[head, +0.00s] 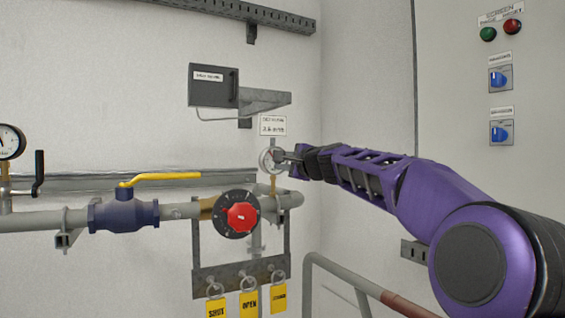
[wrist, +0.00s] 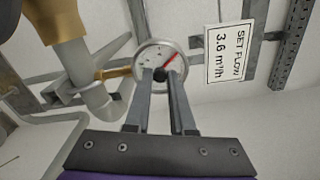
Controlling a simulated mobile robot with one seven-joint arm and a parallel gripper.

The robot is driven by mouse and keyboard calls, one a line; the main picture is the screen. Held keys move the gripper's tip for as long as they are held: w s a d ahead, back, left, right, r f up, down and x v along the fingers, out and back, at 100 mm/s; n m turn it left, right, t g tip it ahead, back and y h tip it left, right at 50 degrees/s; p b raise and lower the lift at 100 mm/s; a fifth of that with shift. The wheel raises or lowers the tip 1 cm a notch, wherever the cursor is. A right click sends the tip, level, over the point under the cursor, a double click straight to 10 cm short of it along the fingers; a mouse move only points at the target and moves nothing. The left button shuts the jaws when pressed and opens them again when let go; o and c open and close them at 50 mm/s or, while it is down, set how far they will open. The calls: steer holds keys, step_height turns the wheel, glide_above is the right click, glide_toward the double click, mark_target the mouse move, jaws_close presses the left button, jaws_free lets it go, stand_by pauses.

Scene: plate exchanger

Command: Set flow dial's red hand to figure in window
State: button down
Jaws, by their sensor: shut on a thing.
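The flow dial (head: 266,159) is a small round gauge on the pipe's end, below the figure sign. In the wrist view its white face (wrist: 151,55) shows a red hand (wrist: 171,58) pointing to the upper right; its scale figures are too small to read. The sign (head: 272,126) shows close up in the wrist view (wrist: 229,53) and reads SET FLOW 3.6 m³/h. My gripper (head: 283,157) is at the dial's front. In the wrist view its fingertips (wrist: 160,73) are shut on a small dark knob at the dial's centre, hiding the lower part of the face.
A red knob (head: 242,217) and a yellow-handled valve (head: 124,213) sit on the pipe to the left. A dark box (head: 213,86) on a bracket is above. Yellow tags (head: 249,303) hang below. A handrail (head: 340,272) stands below my arm.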

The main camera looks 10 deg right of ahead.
stand_by(0.5)
steer(key=c, duration=0.8)
jaws_free()
steer(key=shift+o, duration=0.2)
steer(key=shift+s, duration=0.1)
